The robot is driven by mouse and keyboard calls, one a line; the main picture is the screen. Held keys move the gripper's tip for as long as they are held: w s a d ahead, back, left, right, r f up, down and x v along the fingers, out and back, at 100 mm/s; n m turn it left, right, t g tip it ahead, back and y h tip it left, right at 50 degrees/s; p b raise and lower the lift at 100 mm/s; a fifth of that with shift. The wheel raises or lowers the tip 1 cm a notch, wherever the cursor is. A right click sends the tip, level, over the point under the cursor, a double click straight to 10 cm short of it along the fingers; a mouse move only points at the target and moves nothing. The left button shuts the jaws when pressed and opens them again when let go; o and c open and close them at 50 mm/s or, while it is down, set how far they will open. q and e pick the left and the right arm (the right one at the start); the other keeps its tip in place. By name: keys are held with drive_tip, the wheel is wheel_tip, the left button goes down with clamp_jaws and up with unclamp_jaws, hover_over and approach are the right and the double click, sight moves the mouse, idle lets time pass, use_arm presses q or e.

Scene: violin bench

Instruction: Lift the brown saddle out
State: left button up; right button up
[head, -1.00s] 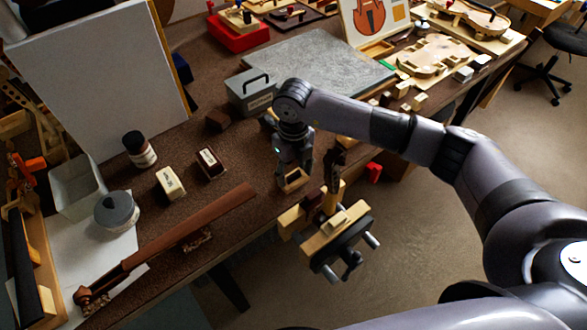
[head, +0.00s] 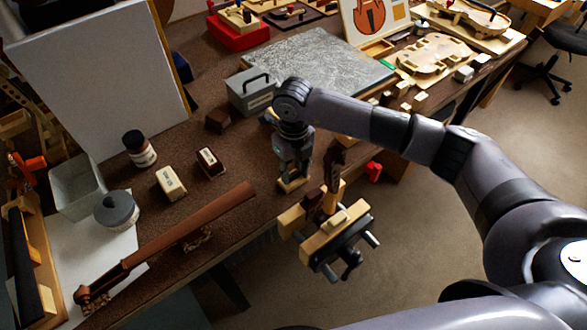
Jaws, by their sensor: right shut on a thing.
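My right gripper (head: 291,177) points down at the front edge of the bench. Its fingers are shut inside a small pale wooden tray (head: 291,187). The fingers and the tray hide most of what they grip, so the brown saddle does not show clearly. The gripper is still low, at the tray. My left gripper is not in view.
A wooden vise (head: 337,240) with a brown upright piece stands at the bench edge, close right of the tray. A long brown fingerboard neck (head: 170,240) lies front left.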

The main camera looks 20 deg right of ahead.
sight(294, 174)
drive_tip(key=shift+r+p, duration=0.4)
drive_tip(key=shift+r, duration=0.3)
idle(1.1)
drive_tip(key=shift+r+p, duration=1.55)
drive_tip(key=shift+r, duration=1)
wheel_tip(294, 174, up, 7)
drive_tip(key=p, duration=0.4)
